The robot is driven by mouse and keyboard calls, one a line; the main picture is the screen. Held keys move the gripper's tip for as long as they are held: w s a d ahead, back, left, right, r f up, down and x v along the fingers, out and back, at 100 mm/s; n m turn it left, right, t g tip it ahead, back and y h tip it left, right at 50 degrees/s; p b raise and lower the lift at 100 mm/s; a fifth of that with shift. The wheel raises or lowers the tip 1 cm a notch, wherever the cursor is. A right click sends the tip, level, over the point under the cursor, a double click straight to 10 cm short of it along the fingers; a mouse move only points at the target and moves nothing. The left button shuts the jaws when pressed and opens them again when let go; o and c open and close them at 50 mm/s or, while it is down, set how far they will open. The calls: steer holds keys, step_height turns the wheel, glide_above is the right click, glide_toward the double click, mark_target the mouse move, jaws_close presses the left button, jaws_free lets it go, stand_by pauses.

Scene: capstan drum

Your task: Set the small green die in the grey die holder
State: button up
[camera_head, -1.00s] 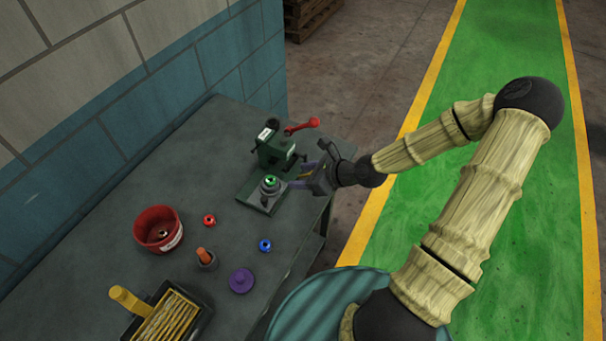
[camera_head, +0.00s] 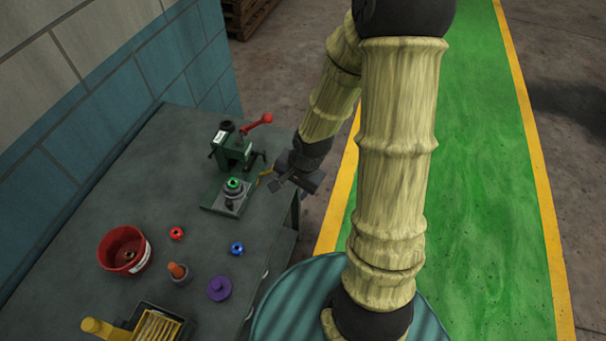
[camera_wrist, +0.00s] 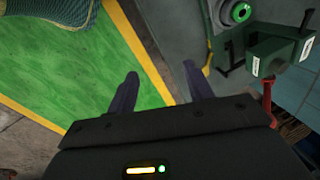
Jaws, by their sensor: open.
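The small green die (camera_head: 233,184) sits on top of the grey die holder (camera_head: 234,195), which stands on the base of the green press at the back of the bench. The die looks seated and level, with its hole facing up. In the wrist view the green die (camera_wrist: 241,12) shows at the top edge on the holder. My gripper (camera_head: 268,178) is to the right of the holder, near the bench's right edge, apart from both. In the wrist view its two fingers (camera_wrist: 158,85) are spread and empty, over the floor and bench edge.
The green press (camera_head: 233,150) has a red lever (camera_head: 257,125).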

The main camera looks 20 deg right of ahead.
steer(key=s+r+n+h, duration=0.1)
steer(key=s+r+n, duration=0.4)
steer(key=r+n, duration=0.5)
steer(key=shift+s+d+r+h, duration=0.3)
steer(key=shift+d+r+h, duration=0.1)
steer(key=shift+w, duration=0.1)
steer(key=shift+a, duration=0.1)
stand_by(0.6)
steer(key=shift+c, duration=1.1)
steer(key=shift+a, duration=0.1)
steer(key=shift+c, duration=0.6)
